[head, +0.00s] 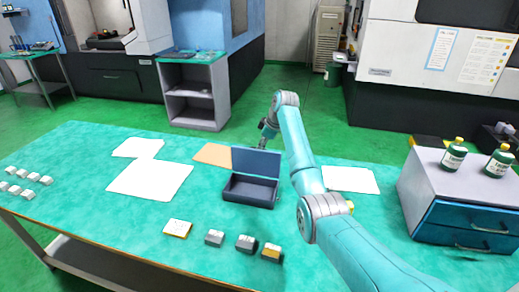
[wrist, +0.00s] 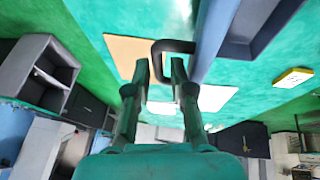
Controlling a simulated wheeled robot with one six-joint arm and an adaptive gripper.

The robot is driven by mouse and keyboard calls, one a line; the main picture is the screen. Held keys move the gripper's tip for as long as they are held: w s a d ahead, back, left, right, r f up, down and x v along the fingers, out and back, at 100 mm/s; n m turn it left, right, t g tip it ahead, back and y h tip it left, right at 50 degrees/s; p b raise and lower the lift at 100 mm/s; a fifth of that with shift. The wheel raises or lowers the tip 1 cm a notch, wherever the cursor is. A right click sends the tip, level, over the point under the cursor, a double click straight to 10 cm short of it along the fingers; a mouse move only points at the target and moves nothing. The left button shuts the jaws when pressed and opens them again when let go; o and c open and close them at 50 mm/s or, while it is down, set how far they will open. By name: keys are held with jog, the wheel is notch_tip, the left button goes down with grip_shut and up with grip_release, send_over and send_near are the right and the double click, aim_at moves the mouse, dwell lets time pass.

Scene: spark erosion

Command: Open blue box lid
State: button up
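The blue box (head: 249,190) stands on the teal table, and its empty inside shows. Its lid (head: 256,163) stands raised, about upright, along the back edge. In the wrist view the lid (wrist: 213,38) is seen nearly edge-on, with the box (wrist: 262,22) to its right. A dark C-shaped handle (wrist: 175,46) sticks out from the lid's outer side. My gripper (wrist: 160,68) is open, with its fingertips apart on either side of the handle's free part; I cannot tell whether they touch it. In the head view my gripper (head: 268,130) is behind the lid, partly hidden.
Several small blocks (head: 214,238) lie in front of the box. White sheets (head: 150,178) and a tan sheet (head: 212,154) lie to the left and behind. A drawer unit (head: 465,195) with two green bottles (head: 454,155) stands at the right.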

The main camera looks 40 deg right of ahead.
jog(key=v, duration=0.9)
